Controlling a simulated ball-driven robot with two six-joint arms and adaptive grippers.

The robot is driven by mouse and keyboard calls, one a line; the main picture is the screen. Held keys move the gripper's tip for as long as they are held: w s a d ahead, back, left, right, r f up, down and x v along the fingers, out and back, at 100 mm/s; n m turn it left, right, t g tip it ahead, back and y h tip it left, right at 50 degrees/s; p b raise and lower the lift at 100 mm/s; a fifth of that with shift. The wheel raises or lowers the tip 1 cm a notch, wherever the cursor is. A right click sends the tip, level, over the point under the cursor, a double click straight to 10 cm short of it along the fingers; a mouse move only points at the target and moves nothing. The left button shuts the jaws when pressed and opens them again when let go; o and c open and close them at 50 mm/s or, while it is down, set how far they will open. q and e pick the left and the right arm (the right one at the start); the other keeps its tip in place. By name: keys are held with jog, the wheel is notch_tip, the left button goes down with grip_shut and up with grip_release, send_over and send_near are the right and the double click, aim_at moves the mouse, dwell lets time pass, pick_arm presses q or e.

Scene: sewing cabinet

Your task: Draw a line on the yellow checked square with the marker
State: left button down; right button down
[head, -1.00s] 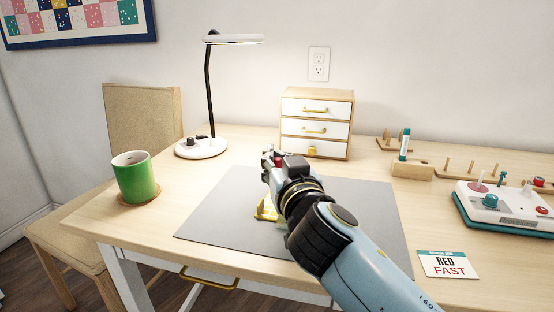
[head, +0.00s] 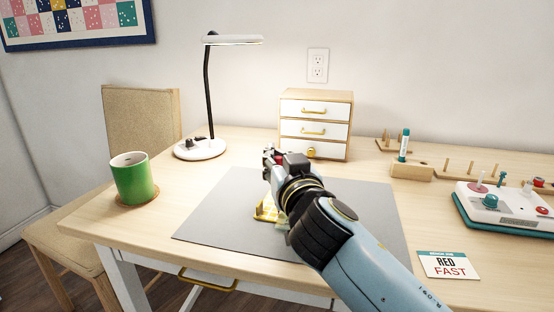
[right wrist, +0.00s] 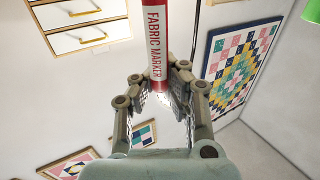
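My right gripper (head: 275,160) is over the grey mat, beside and above the yellow checked square (head: 266,210). In the right wrist view the fingers (right wrist: 160,76) are closed around the red fabric marker (right wrist: 156,40), which has a white label band. In the head view only a little red of the marker shows at the gripper. The yellow checked square lies on the grey mat (head: 215,222), and my right gripper and arm hide much of it. The marker's tip is hidden, so I cannot tell whether it touches the square. My left gripper is not in view.
A desk lamp (head: 208,95) and a green mug (head: 133,180) stand at the left. A small drawer cabinet (head: 315,125) stands behind the mat. Wooden holders, a white-and-teal device (head: 500,207) and a RED FAST card (head: 448,265) are at the right.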

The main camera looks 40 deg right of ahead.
jog(key=w+d+b, duration=0.2)
jog(key=w+d, duration=0.1)
jog(key=d, duration=0.1)
jog(key=shift+w+d, duration=0.35)
jog(key=shift+d, duration=0.05)
dwell(4.4)
jog(key=shift+d, duration=0.1)
jog(key=shift+r, duration=0.25)
dwell(0.4)
jog(key=shift+f+b, duration=0.25)
jog(key=shift+b, duration=0.1)
dwell(1.0)
